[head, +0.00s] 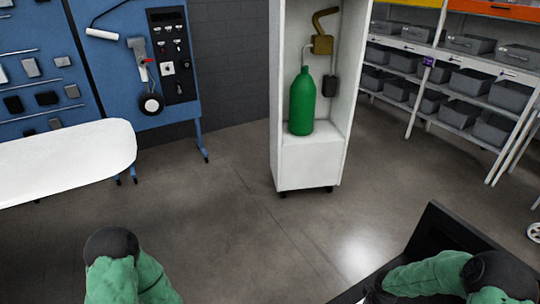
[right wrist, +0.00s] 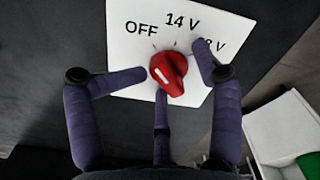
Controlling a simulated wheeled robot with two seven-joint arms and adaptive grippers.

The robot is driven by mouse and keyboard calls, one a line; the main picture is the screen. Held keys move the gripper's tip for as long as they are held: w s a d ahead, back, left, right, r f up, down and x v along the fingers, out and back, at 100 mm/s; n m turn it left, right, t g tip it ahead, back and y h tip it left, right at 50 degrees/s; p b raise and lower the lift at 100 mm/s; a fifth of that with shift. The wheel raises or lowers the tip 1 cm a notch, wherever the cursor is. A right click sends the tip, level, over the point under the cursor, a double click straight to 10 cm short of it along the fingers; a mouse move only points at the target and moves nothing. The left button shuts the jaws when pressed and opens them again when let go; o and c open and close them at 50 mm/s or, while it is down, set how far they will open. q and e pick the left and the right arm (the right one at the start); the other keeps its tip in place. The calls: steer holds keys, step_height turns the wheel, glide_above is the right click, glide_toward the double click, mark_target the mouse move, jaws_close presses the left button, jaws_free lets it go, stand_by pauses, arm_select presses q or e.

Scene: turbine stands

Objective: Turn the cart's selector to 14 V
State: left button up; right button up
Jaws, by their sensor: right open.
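The selector is a red knob (right wrist: 170,72) on a white plate (right wrist: 125,22) in the right wrist view. The plate is marked OFF, 14 V and, partly covered by a finger, a label ending in "8 V". A pale mark shows at the knob's lower left end; which label the knob is set to I cannot tell. My right gripper (right wrist: 171,60) is open, its purple-grey fingers spread left and right of the knob, with another finger below it. Whether any finger touches it is unclear. In the head view the right gripper is hidden and my left gripper is out of frame.
A dark panelled unit (head: 437,228) stands at the lower right under my right arm. A white cabinet (head: 312,165) with a green bottle (head: 303,103) stands ahead. A white tabletop (head: 65,160) is at left, shelves with grey bins (head: 468,84) at right. Floor between is clear.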

steer(key=shift+w+a+r, duration=0.1)
steer(key=shift+w+r, duration=0.15)
steer(key=shift+w, duration=0.35)
steer(key=shift+a, duration=0.1)
